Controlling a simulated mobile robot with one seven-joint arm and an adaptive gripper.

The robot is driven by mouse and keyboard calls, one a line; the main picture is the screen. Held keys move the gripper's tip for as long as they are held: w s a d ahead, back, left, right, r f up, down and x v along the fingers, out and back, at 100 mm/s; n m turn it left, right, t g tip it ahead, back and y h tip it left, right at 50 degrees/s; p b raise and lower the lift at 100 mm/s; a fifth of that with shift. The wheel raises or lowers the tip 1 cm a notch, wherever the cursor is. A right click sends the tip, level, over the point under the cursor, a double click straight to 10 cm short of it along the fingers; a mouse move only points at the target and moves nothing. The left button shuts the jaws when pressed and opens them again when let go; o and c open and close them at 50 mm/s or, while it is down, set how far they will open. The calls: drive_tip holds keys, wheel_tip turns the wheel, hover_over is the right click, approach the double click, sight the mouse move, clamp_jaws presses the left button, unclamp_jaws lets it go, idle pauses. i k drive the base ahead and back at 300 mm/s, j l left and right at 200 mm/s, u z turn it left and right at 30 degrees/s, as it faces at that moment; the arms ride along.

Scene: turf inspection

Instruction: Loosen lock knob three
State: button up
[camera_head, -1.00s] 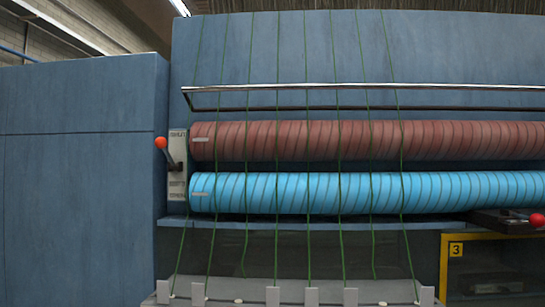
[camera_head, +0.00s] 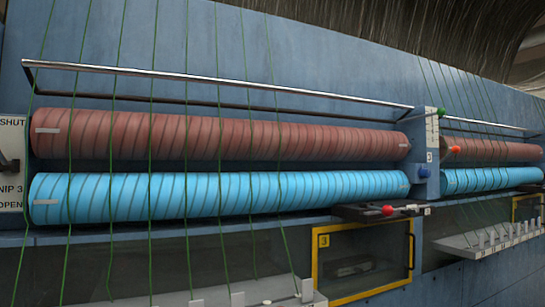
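A red knob (camera_head: 387,210) sits on a dark, flat bracket just above the yellow-framed window (camera_head: 362,258) marked 3. It may be lock knob three, but no label shows on the knob itself. A plate (camera_head: 12,178) reading SHUT, NIP 3 and OPEN stands at the left edge, with only part of its dark lever showing. A green knob (camera_head: 441,112) and an orange-red knob (camera_head: 455,149) stick out near the post between the two roller sections. My gripper is not in view.
A brown roller (camera_head: 220,138) lies above a blue roller (camera_head: 230,194), with green strands hanging in front. A metal rail (camera_head: 220,84) runs above them. A second pair of rollers and a tray (camera_head: 490,243) with several upright tabs are at the right.

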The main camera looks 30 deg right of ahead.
sight(424, 173)
drive_tip(key=z, duration=1.8)
drive_tip(key=i+l, duration=0.6)
drive_tip(key=i, duration=0.15)
